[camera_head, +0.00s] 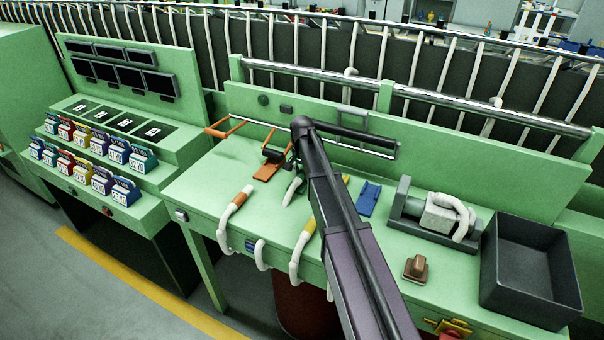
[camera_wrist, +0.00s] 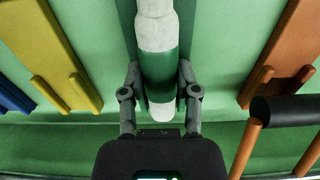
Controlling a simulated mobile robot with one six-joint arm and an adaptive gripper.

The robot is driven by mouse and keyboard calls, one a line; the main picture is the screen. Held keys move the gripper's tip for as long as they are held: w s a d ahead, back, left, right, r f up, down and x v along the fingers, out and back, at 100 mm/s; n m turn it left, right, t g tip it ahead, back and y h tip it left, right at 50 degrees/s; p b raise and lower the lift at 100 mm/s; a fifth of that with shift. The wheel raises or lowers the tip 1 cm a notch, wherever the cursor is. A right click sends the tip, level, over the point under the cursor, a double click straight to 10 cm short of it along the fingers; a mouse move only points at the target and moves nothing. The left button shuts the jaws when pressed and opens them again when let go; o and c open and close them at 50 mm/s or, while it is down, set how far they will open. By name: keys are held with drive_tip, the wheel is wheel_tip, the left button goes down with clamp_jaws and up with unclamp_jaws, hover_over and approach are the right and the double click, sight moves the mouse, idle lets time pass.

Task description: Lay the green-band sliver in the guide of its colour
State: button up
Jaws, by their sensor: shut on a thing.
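The green-band sliver is a thick white roll with a dark green band (camera_wrist: 159,68). My gripper (camera_wrist: 160,92) is shut on it, one finger on each side of the band. Its white length runs up out of the wrist view, and in the head view a white part (camera_head: 292,191) hangs below my gripper (camera_head: 291,168). A dark green strip, seemingly the green guide (camera_wrist: 187,28), shows beside and beneath the sliver. I cannot tell whether the sliver touches it. In the head view my arm hides most of this spot.
An orange guide (camera_wrist: 284,58) is to the right and a yellow guide (camera_wrist: 57,50) to the left, with a blue guide (camera_head: 369,198) farther along. Other banded slivers (camera_head: 235,206) hang over the table's front edge. A dark bin (camera_head: 528,268) stands at the right.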

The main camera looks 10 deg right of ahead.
sight(302, 172)
drive_tip(key=shift+f, duration=0.25)
drive_tip(key=o, duration=1.1)
drive_tip(key=shift+o, duration=1.4)
drive_tip(key=shift+r, duration=0.1)
drive_tip(key=shift+r+p, duration=4.45)
drive_tip(key=shift+r, duration=0.05)
